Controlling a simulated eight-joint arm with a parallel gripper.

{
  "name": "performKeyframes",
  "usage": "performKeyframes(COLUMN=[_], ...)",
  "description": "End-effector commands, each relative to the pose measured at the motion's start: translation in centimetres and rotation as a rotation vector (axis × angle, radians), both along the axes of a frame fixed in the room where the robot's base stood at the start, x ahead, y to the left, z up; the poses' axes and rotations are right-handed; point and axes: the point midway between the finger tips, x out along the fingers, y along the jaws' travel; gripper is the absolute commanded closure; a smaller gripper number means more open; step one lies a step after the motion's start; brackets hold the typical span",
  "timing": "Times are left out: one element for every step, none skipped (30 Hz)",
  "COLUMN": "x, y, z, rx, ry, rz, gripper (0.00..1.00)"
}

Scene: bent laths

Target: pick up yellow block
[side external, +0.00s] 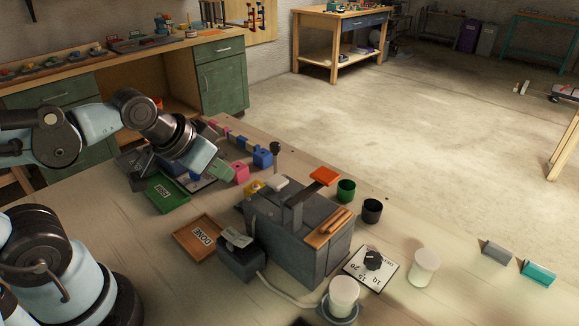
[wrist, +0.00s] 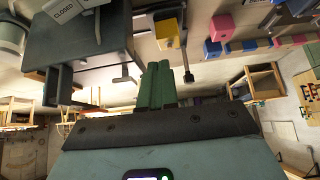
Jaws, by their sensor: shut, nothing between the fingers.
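The yellow block (side external: 253,187) sits on the bench against the left side of the grey machine, partly hidden by it. In the wrist view the yellow block (wrist: 168,35) is beyond my fingertips, slightly to the right, with a dark spot on its face. My gripper (side external: 227,173) has green fingers and is a little left of the yellow block, apart from it. In the wrist view my gripper (wrist: 157,70) has its two fingers together, with nothing held.
A pink block (side external: 239,173) and a blue block (side external: 263,158) stand close behind. The grey machine (side external: 300,250) blocks the right side. A green tray (side external: 166,195) and an orange-brown DONE tray (side external: 197,238) lie nearer the arm. Green (side external: 346,190) and dark (side external: 372,210) cups stand beyond.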

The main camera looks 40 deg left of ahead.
Motion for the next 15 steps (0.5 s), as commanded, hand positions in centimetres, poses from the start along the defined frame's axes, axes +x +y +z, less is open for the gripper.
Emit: performKeyframes(x=[0.01, 0.01, 0.01, 0.01, 0.01, 0.01, 0.01, 0.01, 0.01, 0.01, 0.01, 0.01, 0.01, 0.01, 0.01], y=[0.0, 0.0, 0.0, 0.01, 0.01, 0.0, 0.01, 0.01, 0.01, 0.01, 0.01, 0.01, 0.01, 0.01, 0.01], z=[0.01, 0.01, 0.01, 0.01, 0.01, 0.01, 0.01, 0.01, 0.01, 0.01, 0.01, 0.01, 0.01, 0.01, 0.01], rx=[0.0, 0.0, 0.0, 0.0, 0.001, 0.001, 0.001, 0.001, 0.001, 0.001, 0.001, 0.001, 0.001, 0.001, 0.001], ry=[0.0, 0.0, 0.001, 0.001, 0.001, 0.001, 0.001, 0.001, 0.001, 0.001, 0.001, 0.001, 0.001, 0.001, 0.001], rz=[0.0, 0.0, 0.0, 0.0, -0.001, -0.001, -0.001, -0.001, -0.001, -0.001, -0.001, -0.001, -0.001, -0.001, -0.001], gripper=[1.0, 1.0, 0.95, 0.91, 0.86, 0.8, 0.76, 0.71, 0.65, 0.6, 0.56, 0.49, 0.45, 0.4, 0.34])
